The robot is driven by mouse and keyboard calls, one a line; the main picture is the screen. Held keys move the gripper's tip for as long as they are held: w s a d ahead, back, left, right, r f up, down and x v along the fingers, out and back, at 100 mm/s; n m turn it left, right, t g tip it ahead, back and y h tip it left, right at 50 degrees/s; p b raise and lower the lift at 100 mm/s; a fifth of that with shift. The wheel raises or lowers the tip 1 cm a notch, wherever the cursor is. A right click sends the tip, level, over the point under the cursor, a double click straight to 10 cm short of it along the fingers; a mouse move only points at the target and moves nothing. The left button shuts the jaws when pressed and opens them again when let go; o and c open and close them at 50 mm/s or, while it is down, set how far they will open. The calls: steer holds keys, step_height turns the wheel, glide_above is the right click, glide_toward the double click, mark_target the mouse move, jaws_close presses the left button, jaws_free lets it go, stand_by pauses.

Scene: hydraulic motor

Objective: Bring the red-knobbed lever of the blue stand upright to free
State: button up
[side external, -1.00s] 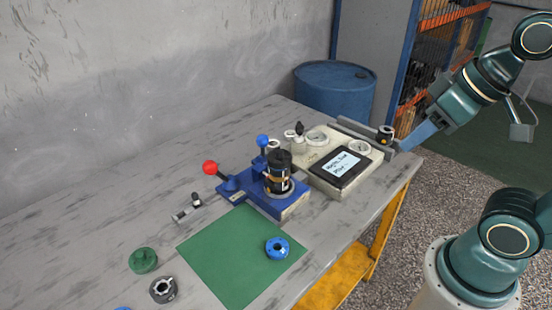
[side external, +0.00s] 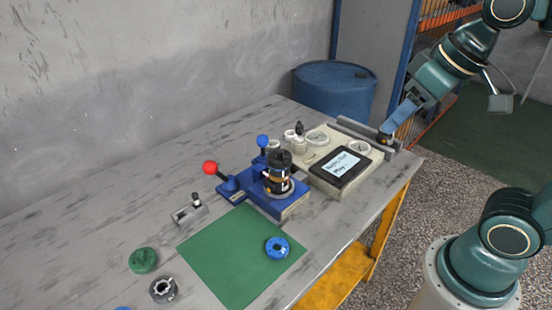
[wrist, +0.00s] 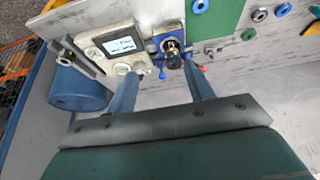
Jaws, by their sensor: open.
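The blue stand (side external: 262,199) sits on the grey table behind the green mat and holds a dark cylindrical motor (side external: 278,176). Its red-knobbed lever (side external: 210,168) leans over to the left, away from the motor. A second lever with a blue knob (side external: 262,141) stands about upright at the back of the stand. My gripper (side external: 388,131) is at the far right end of the table, well away from the red knob. In the wrist view my gripper (wrist: 160,76) is open and empty, with the stand (wrist: 172,42) beyond its fingers.
A cream test unit with a screen (side external: 341,167) stands right of the stand. A grey rail (side external: 352,130) lies behind it. The green mat (side external: 225,255) carries a blue ring (side external: 277,247). A green part (side external: 143,260) and a grey ring (side external: 163,290) lie at the left front.

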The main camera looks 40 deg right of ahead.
steer(key=w+a+r+g, duration=0.1)
steer(key=w+a+r, duration=0.15)
steer(key=w, duration=0.85)
steer(key=g, duration=0.4)
glide_above(209, 162)
steer(key=f, duration=1.7)
steer(key=shift+s+d+f, duration=0.15)
steer(key=shift+d+f, duration=0.05)
steer(key=shift+d, duration=0.05)
steer(key=shift+w+a+f, duration=0.2)
steer(key=shift+a+f, duration=0.05)
steer(key=shift+f, duration=0.35)
steer(key=shift+f, duration=0.2)
steer(key=shift+f, duration=4.25)
